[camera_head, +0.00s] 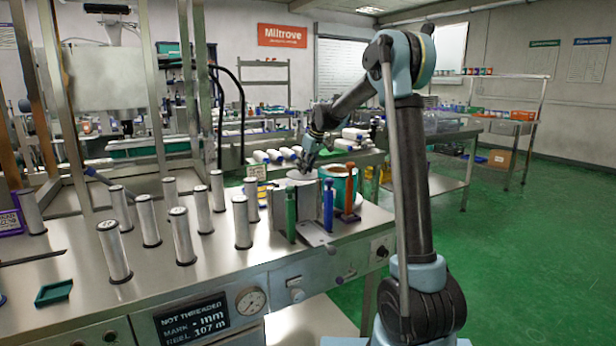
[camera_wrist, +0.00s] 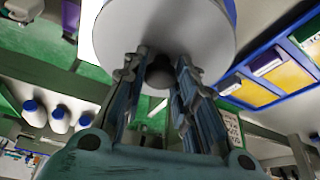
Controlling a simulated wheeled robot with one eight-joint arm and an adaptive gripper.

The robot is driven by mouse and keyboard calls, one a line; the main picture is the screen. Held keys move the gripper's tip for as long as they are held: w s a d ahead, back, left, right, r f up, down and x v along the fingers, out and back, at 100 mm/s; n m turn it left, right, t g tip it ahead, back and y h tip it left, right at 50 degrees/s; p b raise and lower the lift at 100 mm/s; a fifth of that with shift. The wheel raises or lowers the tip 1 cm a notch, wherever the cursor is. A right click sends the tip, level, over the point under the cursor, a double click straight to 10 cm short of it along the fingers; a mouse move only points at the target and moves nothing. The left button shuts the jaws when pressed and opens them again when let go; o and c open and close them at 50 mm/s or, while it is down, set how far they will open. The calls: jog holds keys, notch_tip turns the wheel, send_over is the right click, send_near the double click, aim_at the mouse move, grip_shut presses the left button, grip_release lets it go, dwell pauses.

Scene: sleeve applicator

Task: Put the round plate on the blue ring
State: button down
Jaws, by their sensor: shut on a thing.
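The round plate (camera_wrist: 165,30) is white and fills the top middle of the wrist view, with a dark knob (camera_wrist: 160,72) at its near side. My gripper (camera_wrist: 158,62) is shut on the knob, its two fingers on either side. In the head view the plate (camera_head: 299,175) shows as a small pale disc below my gripper (camera_head: 306,168), above the bench's right end. A blue edge (camera_wrist: 232,9) shows beside the plate in the wrist view; I cannot tell if it belongs to the blue ring. I cannot make out the ring clearly in the head view.
Several silver cylinders (camera_head: 181,236) stand on the steel bench (camera_head: 215,265). Green (camera_head: 291,215), blue (camera_head: 328,205) and orange (camera_head: 349,189) upright posts stand close to the plate. A teal-rimmed round part (camera_head: 337,172) is just right of it. Green floor is open at right.

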jog(key=shift+f, duration=1.5)
jog(key=c, duration=1.3)
grip_release()
jog(key=v, duration=1.2)
